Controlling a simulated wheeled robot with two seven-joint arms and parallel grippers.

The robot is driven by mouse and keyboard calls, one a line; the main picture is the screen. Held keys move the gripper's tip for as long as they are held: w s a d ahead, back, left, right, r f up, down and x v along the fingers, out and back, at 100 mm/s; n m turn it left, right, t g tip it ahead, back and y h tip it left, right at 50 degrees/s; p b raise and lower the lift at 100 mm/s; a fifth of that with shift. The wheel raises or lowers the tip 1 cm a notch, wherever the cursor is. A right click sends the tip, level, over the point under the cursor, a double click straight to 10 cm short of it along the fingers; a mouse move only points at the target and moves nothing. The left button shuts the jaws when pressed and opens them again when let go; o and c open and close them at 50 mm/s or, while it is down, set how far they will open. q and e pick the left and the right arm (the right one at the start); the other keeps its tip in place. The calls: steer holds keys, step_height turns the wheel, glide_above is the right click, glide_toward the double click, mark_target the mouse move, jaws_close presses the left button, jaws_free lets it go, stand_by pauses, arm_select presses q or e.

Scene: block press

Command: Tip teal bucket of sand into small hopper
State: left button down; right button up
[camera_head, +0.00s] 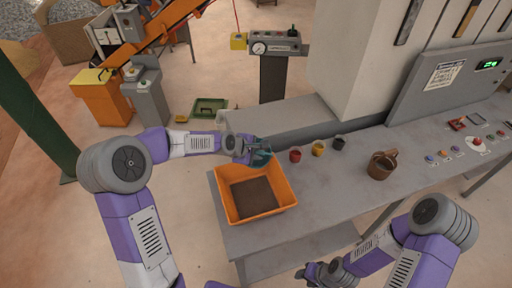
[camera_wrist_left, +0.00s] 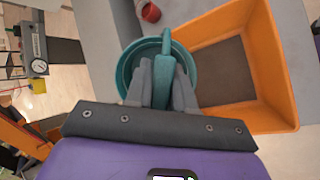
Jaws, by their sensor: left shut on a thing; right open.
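The teal bucket (camera_head: 262,158) is at the back edge of the orange tray, at the table's left end. My left gripper (camera_head: 249,152) is shut on its handle (camera_wrist_left: 166,45). In the left wrist view the bucket's round rim (camera_wrist_left: 124,72) shows behind my fingers (camera_wrist_left: 164,78); whether sand is inside is hidden. The orange tray (camera_head: 284,189) has a brown layer on its floor and lies beside the bucket. I cannot tell which thing is the small hopper. My right gripper (camera_head: 313,275) is open and empty, low at the table's front edge.
Red (camera_head: 295,155), yellow (camera_head: 318,149) and dark (camera_head: 339,142) cups stand in a row at the back. A brown jug (camera_head: 381,165) stands right of them. A control panel (camera_head: 470,75) and buttons occupy the right. The table's front middle (camera_head: 335,205) is clear.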

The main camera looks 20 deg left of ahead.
arm_select(q)
steer(key=shift+w+a+r+n+g+p, duration=0.1)
steer(key=shift+w+r+n+g+p, duration=0.2)
steer(key=shift+w+g+p, duration=0.55)
steer(key=shift+w+d+r+n+g+p, duration=0.2)
steer(key=shift+w+g+p, duration=0.3)
steer(key=shift+g+p, duration=0.7)
steer(key=shift+w+a+r+n+g+p, duration=0.3)
steer(key=shift+w+g+p, duration=0.4)
steer(key=shift+g, duration=0.55)
steer(key=shift+d, duration=0.1)
